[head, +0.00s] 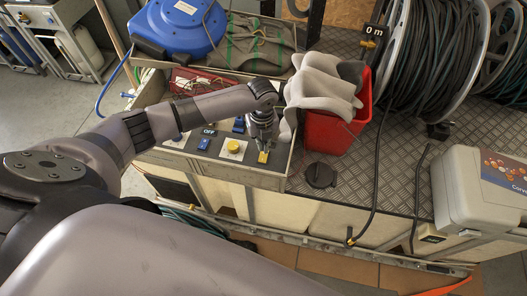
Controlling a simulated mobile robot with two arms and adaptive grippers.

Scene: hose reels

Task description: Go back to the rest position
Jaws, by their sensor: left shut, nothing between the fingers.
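My left arm comes in from the left and reaches over a control panel (196,148) with an OFF label, blue switches and a yellow button (233,146). My left gripper (263,155) is shut and empty, pointing down at the right part of the panel, just right of the yellow button. A small yellow piece shows at its tip; I cannot tell whether the gripper touches the panel. My right gripper is not in view.
A red bucket (333,129) draped with grey cloth (322,84) stands just right of the gripper. Hose reels (432,55) stand at the back right on a metal tread-plate top (395,178). A grey case (470,190) sits at the right. A blue reel (182,22) is behind the panel.

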